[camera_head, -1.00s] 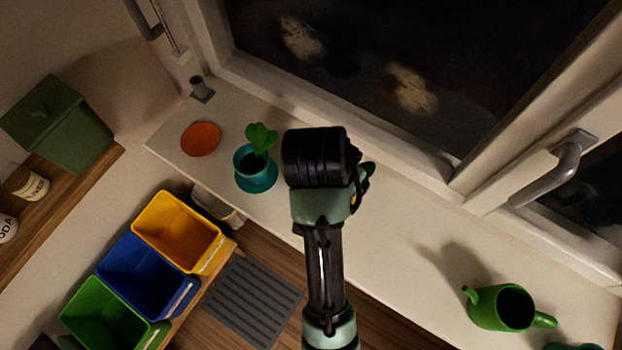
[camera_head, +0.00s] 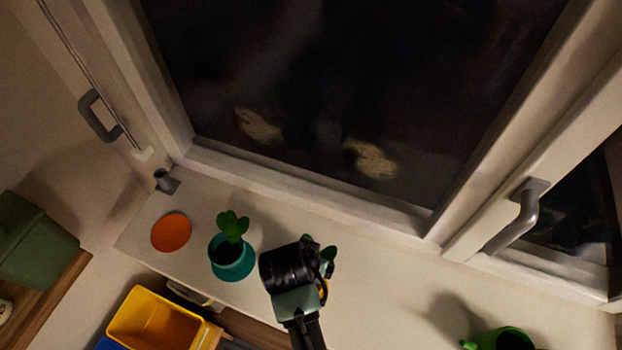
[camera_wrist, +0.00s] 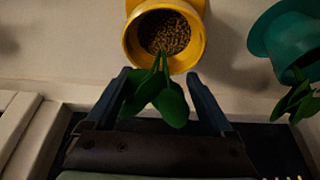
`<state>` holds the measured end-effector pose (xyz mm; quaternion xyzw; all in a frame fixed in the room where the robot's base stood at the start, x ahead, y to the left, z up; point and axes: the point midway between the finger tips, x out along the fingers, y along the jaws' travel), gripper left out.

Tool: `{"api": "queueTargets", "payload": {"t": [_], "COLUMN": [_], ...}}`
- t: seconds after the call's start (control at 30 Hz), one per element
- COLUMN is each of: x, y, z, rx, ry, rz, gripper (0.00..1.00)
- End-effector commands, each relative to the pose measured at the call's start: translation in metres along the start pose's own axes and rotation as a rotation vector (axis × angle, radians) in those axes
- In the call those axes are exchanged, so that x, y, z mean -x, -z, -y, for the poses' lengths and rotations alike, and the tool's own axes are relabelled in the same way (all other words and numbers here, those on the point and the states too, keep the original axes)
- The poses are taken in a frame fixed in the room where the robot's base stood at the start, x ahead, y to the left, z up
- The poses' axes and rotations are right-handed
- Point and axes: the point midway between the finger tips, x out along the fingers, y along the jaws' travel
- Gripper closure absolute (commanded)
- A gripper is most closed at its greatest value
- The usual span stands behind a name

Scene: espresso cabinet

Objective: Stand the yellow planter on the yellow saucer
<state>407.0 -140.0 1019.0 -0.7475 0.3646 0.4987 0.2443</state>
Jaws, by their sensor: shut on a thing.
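The yellow planter (camera_wrist: 133,43) shows in the wrist view with brown soil and a green plant, its opening facing the camera. My gripper (camera_wrist: 158,76) has a finger on each side of the plant at the near rim, shut on the planter. In the head view my gripper (camera_head: 308,280) is over the sill, right of the teal planter, and mostly hides the yellow planter (camera_head: 323,291). Whether the planter touches anything below is hidden.
A teal planter (camera_head: 217,262) with a plant stands close left of my gripper; it also shows in the wrist view (camera_wrist: 290,35). An orange saucer (camera_head: 171,232) lies farther left. The sill between is clear. The window (camera_head: 300,90) rises behind.

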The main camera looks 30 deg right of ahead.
Motion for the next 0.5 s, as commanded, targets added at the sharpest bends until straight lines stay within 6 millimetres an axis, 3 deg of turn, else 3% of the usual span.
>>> {"api": "queueTargets", "payload": {"t": [0.3, 0.33, 0.4, 0.5], "x": [-0.0028, -0.0025, -0.0023, -0.0022], "y": [-0.0006, -0.0010, -0.0009, -0.0010], "z": [0.0004, 0.0000, 0.0000, 0.0000], "rx": [0.000, 0.000, 0.000, 0.000], "ry": [0.001, 0.000, 0.000, 0.000], "rz": [-0.002, 0.000, 0.000, 0.000], "gripper": [1.00, 0.07, 0.00, 0.00]}}
